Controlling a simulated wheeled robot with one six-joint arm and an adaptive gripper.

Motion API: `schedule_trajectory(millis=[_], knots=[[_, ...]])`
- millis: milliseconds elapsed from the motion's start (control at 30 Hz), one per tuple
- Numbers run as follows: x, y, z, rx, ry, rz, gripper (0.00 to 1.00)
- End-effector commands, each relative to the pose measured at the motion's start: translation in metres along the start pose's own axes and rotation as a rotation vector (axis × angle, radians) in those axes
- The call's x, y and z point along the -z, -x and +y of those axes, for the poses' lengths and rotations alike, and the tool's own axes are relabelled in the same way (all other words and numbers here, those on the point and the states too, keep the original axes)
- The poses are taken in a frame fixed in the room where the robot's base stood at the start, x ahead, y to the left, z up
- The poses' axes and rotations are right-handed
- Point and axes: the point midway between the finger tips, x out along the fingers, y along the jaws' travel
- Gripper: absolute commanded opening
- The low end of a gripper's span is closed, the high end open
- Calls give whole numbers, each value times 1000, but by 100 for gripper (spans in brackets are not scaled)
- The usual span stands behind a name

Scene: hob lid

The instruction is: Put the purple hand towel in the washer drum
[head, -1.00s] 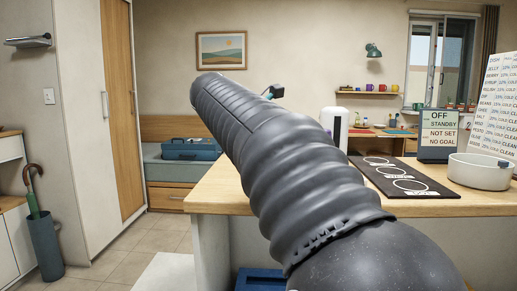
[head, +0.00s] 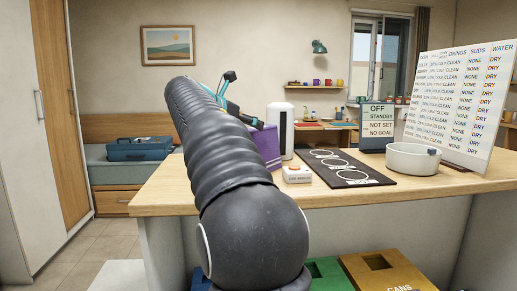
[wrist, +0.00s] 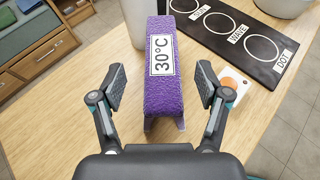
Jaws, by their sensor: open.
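The purple hand towel (wrist: 162,100) lies over a narrow support on the wooden counter (wrist: 60,120), with a white "30°C" label on top. In the head view the towel (head: 268,146) is partly hidden behind my arm. My gripper (wrist: 160,75) is open in the wrist view, with one finger on each side of the towel and visible gaps between. It holds nothing. In the head view my gripper (head: 232,98) is mostly hidden by my arm. No washer drum shows in either view.
A white cylinder (head: 285,130) stands behind the towel. A small orange-and-white box (head: 297,173) and a black mat with circles (head: 345,168) lie to its right. Further right are a white pot (head: 412,158), a status sign (head: 378,125) and a chart board (head: 465,100).

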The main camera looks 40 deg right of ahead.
Motion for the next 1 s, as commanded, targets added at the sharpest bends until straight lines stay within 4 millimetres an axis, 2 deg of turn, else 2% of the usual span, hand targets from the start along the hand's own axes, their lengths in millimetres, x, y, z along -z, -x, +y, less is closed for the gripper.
schedule_trajectory(millis=[167, 500, 733, 1000], knots=[[0, -10, -1, 1, 0, 1, 75], [0, -51, -3, 1, 0, 0, 75], [0, -52, -3, -1, 0, 0, 75], [0, -52, -3, -1, 0, 0, 8]])
